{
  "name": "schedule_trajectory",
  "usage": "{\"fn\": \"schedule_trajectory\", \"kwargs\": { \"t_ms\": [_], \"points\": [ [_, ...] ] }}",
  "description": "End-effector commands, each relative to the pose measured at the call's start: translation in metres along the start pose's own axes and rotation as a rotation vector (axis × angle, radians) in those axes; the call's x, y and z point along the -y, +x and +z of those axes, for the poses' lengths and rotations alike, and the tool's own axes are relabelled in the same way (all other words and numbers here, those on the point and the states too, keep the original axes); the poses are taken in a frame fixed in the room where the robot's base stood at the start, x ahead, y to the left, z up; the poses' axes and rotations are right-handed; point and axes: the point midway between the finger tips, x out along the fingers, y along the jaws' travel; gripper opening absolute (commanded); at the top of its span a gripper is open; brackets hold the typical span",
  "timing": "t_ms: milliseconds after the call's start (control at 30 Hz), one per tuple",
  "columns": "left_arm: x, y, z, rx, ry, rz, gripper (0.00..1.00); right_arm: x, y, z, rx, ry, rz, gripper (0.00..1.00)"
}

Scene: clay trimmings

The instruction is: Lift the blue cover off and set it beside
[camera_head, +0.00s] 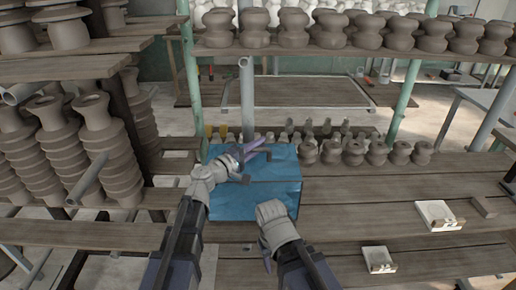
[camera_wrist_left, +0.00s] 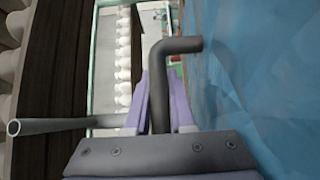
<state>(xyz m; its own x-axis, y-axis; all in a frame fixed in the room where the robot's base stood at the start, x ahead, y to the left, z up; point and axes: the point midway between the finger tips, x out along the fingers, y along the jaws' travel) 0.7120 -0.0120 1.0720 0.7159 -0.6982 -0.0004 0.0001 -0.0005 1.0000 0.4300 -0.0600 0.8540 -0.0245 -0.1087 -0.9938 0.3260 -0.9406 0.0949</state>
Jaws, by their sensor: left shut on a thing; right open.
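The blue cover (camera_head: 240,200) is a wide, box-like blue shape on the plank table in the middle of the head view. Its blue surface (camera_wrist_left: 265,70) fills the right of the left wrist view. My left gripper (camera_head: 250,152) is at the cover's upper part. In the left wrist view its purple fingers (camera_wrist_left: 158,105) are shut on a dark grey bent handle (camera_wrist_left: 182,46) beside the blue surface. My right gripper (camera_head: 267,261) is open, low in front of the cover, with its fingers partly hidden by its wrist. What lies under the cover is hidden.
Small white boxes (camera_head: 436,214) (camera_head: 378,258) and a grey block (camera_head: 483,207) lie on the planks at right. Clay pots (camera_head: 355,154) stand behind the cover; stacked pots (camera_head: 105,150) crowd the left. The planks right of the cover (camera_head: 350,190) are clear.

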Motion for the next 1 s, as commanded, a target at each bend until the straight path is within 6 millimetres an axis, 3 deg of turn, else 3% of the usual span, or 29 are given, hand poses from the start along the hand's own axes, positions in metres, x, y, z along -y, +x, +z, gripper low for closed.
{"fn": "schedule_trajectory", "kwargs": {
  "t_ms": [33, 300, 500, 1000],
  "points": [
    [-0.013, 0.000, 0.000, 0.000, -0.001, 0.001, 0.00, -0.001, -0.013, 0.001, 0.000, 0.000, 0.000, 0.50],
    [-0.057, 0.000, 0.000, 0.000, -0.001, 0.001, 0.00, -0.005, -0.056, 0.003, 0.000, 0.000, 0.000, 0.50],
    [-0.080, 0.000, 0.000, 0.000, -0.001, 0.001, 0.00, -0.008, -0.079, 0.005, 0.000, 0.000, 0.000, 0.50],
    [-0.083, 0.000, 0.000, 0.000, -0.001, 0.001, 0.00, -0.008, -0.083, 0.005, 0.000, 0.000, 0.000, 0.50]
  ]
}}
